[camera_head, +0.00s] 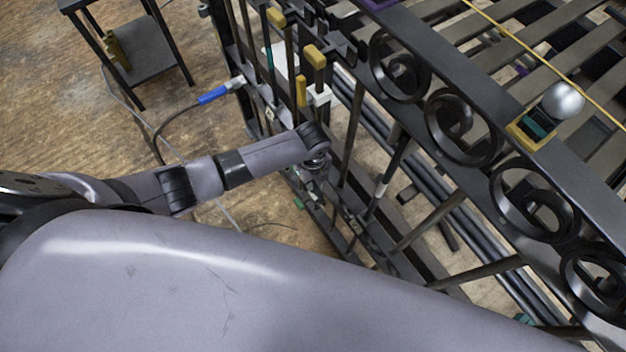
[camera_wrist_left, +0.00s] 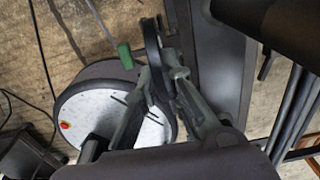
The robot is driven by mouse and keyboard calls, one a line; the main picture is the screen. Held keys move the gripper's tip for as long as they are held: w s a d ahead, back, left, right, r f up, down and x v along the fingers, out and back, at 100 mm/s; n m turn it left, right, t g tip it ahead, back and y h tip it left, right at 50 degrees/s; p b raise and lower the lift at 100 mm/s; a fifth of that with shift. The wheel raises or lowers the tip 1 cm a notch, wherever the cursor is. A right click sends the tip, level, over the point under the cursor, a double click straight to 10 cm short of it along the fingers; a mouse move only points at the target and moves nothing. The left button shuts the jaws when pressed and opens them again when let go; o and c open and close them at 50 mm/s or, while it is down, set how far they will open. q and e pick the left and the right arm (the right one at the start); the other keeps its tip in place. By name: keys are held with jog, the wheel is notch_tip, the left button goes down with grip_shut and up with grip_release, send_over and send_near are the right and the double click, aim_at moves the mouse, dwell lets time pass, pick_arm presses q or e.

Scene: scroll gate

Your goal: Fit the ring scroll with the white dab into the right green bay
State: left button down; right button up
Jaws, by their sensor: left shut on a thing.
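My left gripper (camera_head: 316,170) is low beside the dark gate (camera_head: 352,130) in the head view, mostly hidden by its own wrist. In the left wrist view my left gripper (camera_wrist_left: 163,80) is shut on a dark ring scroll (camera_wrist_left: 152,42), seen nearly edge-on between its fingers. I cannot make out a white dab on it. A small green piece (camera_wrist_left: 125,55) shows left of the ring; I cannot tell whether it marks a bay. In the head view a small green spot (camera_head: 299,203) shows low on the gate. My right gripper is not in view.
Ring scrolls (camera_head: 460,127) line the upper gate frame. Yellow-handled clamps (camera_head: 315,57) stand along the gate's far side. A blue-ended cable (camera_head: 214,94) runs to the gate. A dark side table (camera_head: 145,50) stands at upper left. Wooden floor (camera_head: 60,110) at left is mostly clear.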

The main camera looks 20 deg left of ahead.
pick_arm(q)
jog(key=shift+f, duration=0.2)
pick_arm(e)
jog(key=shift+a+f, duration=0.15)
pick_arm(q)
jog(key=c, duration=1.6)
grip_release()
jog(key=shift+c, duration=0.2)
jog(key=shift+r, duration=0.2)
notch_tip(320, 180, up, 7)
jog(key=shift+a+r, duration=0.1)
jog(key=shift+s+r, duration=0.1)
jog(key=shift+r, duration=0.1)
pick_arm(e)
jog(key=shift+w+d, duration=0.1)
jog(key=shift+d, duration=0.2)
